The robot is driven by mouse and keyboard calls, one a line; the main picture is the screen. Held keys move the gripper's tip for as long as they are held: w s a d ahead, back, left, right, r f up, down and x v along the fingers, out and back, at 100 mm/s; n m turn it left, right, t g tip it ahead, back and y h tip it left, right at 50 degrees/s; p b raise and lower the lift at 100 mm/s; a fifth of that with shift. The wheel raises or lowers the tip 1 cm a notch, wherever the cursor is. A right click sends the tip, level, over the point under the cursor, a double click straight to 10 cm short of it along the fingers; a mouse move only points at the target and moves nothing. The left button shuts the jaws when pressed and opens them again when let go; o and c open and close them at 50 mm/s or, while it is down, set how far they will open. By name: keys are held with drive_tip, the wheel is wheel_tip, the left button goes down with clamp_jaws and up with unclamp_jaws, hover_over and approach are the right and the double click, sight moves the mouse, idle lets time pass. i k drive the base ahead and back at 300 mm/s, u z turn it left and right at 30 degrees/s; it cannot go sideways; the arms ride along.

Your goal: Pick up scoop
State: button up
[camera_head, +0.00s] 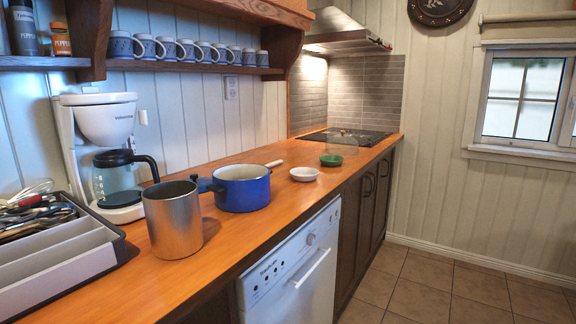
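No scoop can be told apart for certain. The utensil tray (62,268) is at the left edge on the wooden counter, cut off by the picture's edge. Several utensils (33,219) lie crowded in its back part, with metal, dark and red pieces and a whisk-like wire shape; which ones they are is too small to tell. A pale handle-like piece (275,164) sticks out at the far right rim of the blue pot (243,191); whether it belongs to the pot or to another utensil is unclear. My gripper is not in view.
On the wooden counter (225,240) stand a steel canister (173,222), a coffee maker (115,175), a white bowl (304,174) and a green bowl (331,160). Mugs (190,52) line a shelf above. A dishwasher (297,280) is below; the tiled floor (440,290) at right is clear.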

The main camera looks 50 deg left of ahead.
sight(271, 164)
drive_tip(key=i, duration=2.2)
drive_tip(key=u, duration=3.1)
drive_tip(key=i, duration=1)
